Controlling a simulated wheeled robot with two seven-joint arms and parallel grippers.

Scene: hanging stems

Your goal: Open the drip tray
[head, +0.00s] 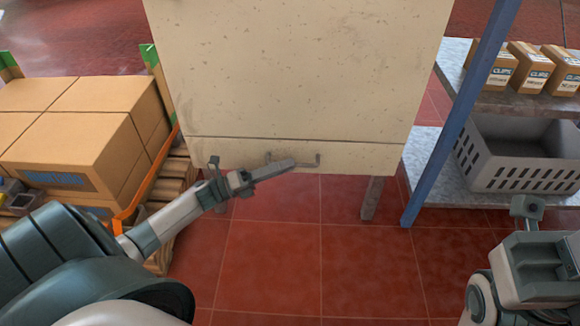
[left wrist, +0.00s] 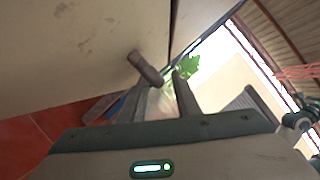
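The drip tray (head: 350,155) is the low cream front under a dark seam at the bottom of a large cream cabinet (head: 300,70). It looks closed, its front flush with the panel above. A dark bar handle (head: 316,161) is on its front. My left gripper (head: 290,165) is at the handle, its fingers covering part of it. In the left wrist view its two fingers (left wrist: 165,95) stand apart, with a grey bar end, likely the handle (left wrist: 146,68), by the left fingertip. I cannot tell whether they touch. My right arm shows at lower right; its fingers are unclear.
Cardboard boxes (head: 75,130) sit on a pallet at the left, close to my left arm. A blue post (head: 460,115) and shelves with a grey crate (head: 520,178) and small boxes (head: 535,68) stand at the right. The red tiled floor (head: 300,260) before the cabinet is clear.

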